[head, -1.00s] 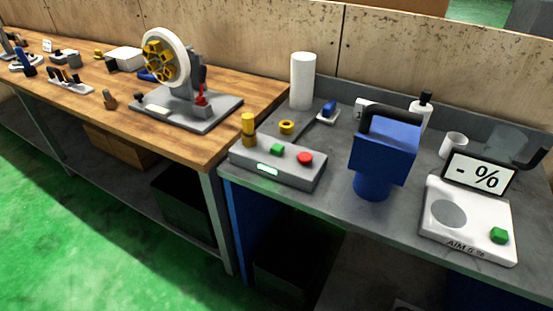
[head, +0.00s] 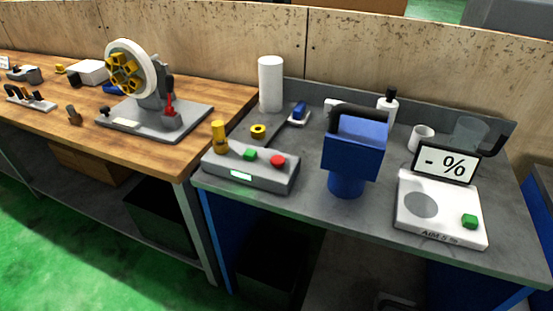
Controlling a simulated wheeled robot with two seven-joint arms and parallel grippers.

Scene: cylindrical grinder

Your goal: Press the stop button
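A grey control box (head: 247,173) sits at the left front of the grey bench. On its top are a red button (head: 278,160), which looks like the stop button, a green button (head: 250,154) to its left, and a yellow knob-like post (head: 219,137) at the left end. A small green-lit display (head: 241,176) is on its front face. Nothing covers the red button. Neither of my grippers shows in the head view.
A blue machine (head: 353,150) with a black handle stands right of the box. A white scale (head: 441,209) reading "- %" is farther right. A white cylinder (head: 271,84) and a yellow ring (head: 258,131) are behind. A wheel device (head: 133,70) stands on the wooden bench (head: 188,151).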

